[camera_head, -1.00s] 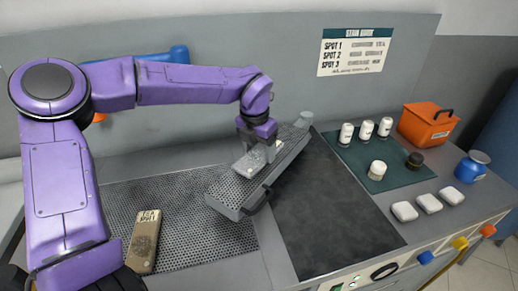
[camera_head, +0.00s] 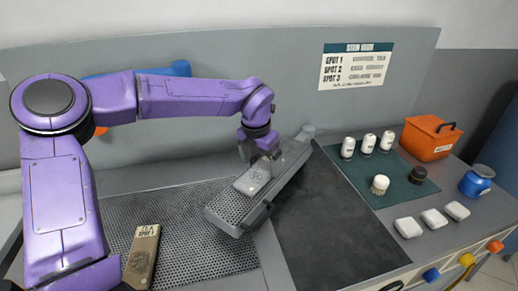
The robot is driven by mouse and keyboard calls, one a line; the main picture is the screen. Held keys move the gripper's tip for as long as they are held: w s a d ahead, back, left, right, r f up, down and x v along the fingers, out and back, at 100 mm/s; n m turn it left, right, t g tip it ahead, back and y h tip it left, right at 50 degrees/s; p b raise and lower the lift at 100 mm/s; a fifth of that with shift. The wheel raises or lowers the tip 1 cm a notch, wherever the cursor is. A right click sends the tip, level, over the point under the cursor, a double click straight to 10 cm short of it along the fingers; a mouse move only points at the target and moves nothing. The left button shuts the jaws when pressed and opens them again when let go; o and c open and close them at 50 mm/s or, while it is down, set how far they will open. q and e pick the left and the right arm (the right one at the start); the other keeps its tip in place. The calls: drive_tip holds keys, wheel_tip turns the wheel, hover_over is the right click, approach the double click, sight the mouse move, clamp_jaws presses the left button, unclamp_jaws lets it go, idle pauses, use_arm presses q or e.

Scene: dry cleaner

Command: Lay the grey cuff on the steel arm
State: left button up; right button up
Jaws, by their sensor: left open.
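The steel arm (camera_head: 230,207) is a long, perforated grey metal board that runs diagonally from the front left to the back right. The grey cuff (camera_head: 252,179) is a small pale grey piece lying on its upper face, around the middle of its length. My left gripper (camera_head: 272,163) is open, just behind and to the right of the cuff, low over the steel arm. It appears apart from the cuff, though its fingertips are small and hard to make out. My right gripper is not in view.
A tan labelled cuff (camera_head: 142,255) lies on the perforated table (camera_head: 190,245) at left. A dark mat (camera_head: 330,225) lies right of the steel arm. Farther right are a green mat (camera_head: 392,187) with white bottles, an orange box (camera_head: 430,138), white pads (camera_head: 433,218) and a blue jar (camera_head: 476,181).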

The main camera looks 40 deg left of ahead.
sight(257, 174)
use_arm(q)
wheel_tip(257, 174, up, 10)
drive_tip(key=s, duration=0.1)
drive_tip(key=shift+s+b, duration=0.3)
idle(1.1)
